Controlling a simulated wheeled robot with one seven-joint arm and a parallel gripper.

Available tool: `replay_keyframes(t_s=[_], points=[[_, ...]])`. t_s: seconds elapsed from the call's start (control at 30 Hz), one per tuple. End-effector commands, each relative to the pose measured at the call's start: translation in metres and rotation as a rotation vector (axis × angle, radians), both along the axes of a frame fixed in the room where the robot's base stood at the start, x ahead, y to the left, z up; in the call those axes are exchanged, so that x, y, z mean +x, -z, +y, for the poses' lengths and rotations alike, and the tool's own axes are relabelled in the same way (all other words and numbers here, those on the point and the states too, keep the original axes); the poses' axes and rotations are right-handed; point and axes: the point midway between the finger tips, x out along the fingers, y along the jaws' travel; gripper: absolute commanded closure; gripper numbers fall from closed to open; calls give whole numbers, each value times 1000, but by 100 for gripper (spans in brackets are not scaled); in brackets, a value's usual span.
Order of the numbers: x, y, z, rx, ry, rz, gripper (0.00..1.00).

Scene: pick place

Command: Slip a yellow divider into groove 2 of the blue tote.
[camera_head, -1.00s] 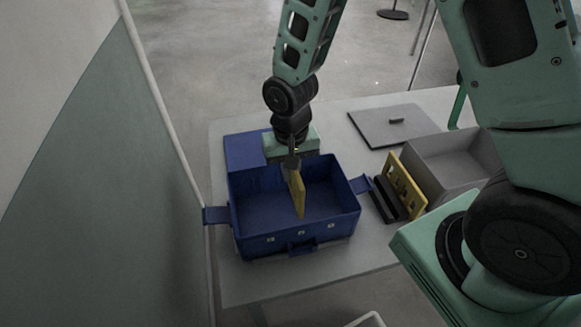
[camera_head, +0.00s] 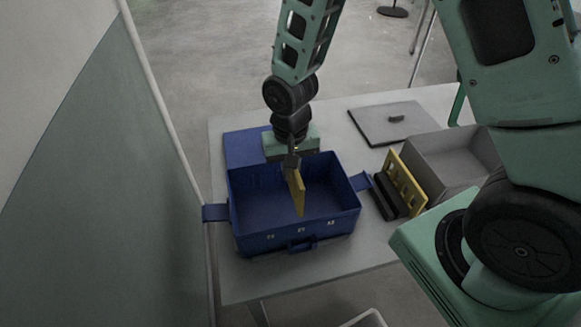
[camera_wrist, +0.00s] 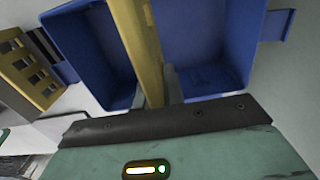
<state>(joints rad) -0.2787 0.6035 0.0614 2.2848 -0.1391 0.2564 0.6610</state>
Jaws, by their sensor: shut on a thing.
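The blue tote (camera_head: 252,242) stands open on the table, with small pale marks along its front wall and flaps at its sides. My gripper (camera_head: 292,172) is over the tote, shut on a yellow divider (camera_head: 298,195). The divider hangs upright over the middle of the tote, running front to back. In the wrist view the divider (camera_wrist: 138,45) is between my gripper's fingers (camera_wrist: 152,88), with tote space (camera_wrist: 205,45) on both sides. I cannot tell whether its edges sit in a groove.
A rack (camera_head: 388,198) with yellow dividers (camera_head: 406,183) stands right of the tote, beside a grey bin (camera_head: 445,165). A wall (camera_head: 130,180) rises close on the left.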

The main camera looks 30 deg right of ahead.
Motion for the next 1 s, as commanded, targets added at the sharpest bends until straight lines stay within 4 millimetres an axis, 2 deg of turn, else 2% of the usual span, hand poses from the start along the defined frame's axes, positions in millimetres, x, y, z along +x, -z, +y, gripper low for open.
replay_keyframes(t_s=[0.37,1.0], points=[[0,0,0,0,-1,0,100],[0,15,0,0,-2,-1,100]])
